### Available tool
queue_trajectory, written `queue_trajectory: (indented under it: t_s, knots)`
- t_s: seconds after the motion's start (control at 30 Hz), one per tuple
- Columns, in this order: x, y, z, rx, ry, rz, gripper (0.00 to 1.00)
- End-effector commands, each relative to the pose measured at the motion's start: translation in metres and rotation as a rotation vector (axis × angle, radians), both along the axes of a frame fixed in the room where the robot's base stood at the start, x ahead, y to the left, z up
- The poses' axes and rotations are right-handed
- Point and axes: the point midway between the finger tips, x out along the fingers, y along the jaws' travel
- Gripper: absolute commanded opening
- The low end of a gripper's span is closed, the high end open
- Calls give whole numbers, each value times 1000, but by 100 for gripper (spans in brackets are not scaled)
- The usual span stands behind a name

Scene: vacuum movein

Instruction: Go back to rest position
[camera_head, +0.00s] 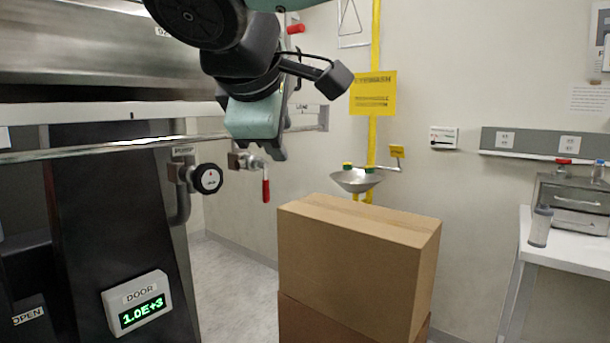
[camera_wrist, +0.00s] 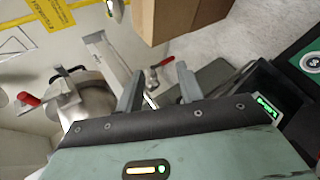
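My gripper (camera_head: 279,153) hangs from my arm at the upper middle of the head view, in front of the steel vacuum equipment. It points down and lies above and to the left of the upper cardboard box (camera_head: 350,265). In the wrist view my gripper (camera_wrist: 157,84) shows two grey fingers standing apart, with nothing visibly held between them. A red-handled valve (camera_head: 265,188) shows just below the gripper in the head view. I cannot tell its exact distance from the fingers.
Two stacked cardboard boxes stand on the floor before a yellow-piped eyewash basin (camera_head: 356,180). A white bench (camera_head: 575,250) stands at right. Open floor (camera_head: 235,285) lies between equipment and boxes.

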Motion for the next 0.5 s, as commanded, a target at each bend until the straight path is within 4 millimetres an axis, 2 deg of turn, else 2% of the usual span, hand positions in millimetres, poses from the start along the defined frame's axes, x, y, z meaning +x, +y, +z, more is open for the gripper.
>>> queue_trajectory:
  t_s: [0.03, 0.1, 0.17, 0.2, 0.3, 0.4, 0.5]
  knots:
    - [-6, -17, -34, 23, 97, -13, 37]
    - [-22, -35, -79, 71, 230, -36, 37]
    - [-40, -52, -115, 118, 340, -71, 37]
    - [-54, -64, -139, 153, 409, -102, 37]
    - [-95, -95, -191, 252, 571, -206, 37]
    - [-136, -124, -234, 355, 696, -340, 37]
    - [-172, -149, -265, 444, 776, -477, 37]
